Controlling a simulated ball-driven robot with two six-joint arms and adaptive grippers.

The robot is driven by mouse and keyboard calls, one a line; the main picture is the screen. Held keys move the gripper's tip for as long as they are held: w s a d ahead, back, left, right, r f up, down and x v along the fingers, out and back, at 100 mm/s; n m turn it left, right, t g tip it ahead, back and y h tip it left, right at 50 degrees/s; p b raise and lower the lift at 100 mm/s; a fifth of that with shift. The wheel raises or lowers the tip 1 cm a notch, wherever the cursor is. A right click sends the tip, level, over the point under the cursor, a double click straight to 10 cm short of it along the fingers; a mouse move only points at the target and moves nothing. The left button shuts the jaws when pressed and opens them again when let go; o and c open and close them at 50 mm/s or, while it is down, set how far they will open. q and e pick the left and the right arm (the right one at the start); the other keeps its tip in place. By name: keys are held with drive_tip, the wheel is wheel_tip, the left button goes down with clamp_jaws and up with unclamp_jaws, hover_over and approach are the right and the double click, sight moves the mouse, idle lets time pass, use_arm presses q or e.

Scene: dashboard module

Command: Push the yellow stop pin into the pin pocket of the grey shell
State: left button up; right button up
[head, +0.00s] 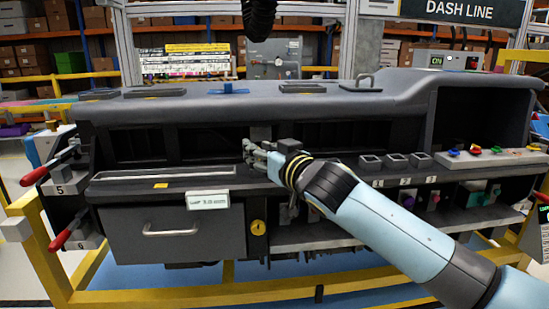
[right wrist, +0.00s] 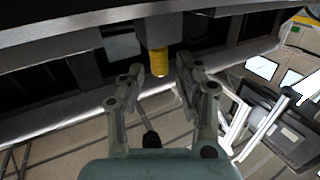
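A yellow pin (right wrist: 159,62) sticks out of a dark grey block (right wrist: 158,30) in the right wrist view. My right gripper (right wrist: 159,78) has its two fingers spread on either side of the pin, with a gap on both sides, so it is open and empty. In the head view my right gripper (head: 255,153) reaches into the front recess of the large grey dashboard shell (head: 250,104); the pin is not visible there. I cannot make out the pin pocket. My left gripper is not in view.
Below the recess are a drawer (head: 175,233) with a handle and a yellow lock (head: 258,228). Red-handled clamps (head: 36,175) stand at the left. Square sockets (head: 396,161) and coloured pieces (head: 475,149) line the right ledge. A yellow rail (head: 180,296) runs along the front.

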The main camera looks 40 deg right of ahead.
drive_tip(key=s, duration=0.9)
drive_tip(key=shift+s+a+r, duration=0.15)
drive_tip(key=shift+s+a, duration=0.2)
drive_tip(key=shift+a, duration=0.1)
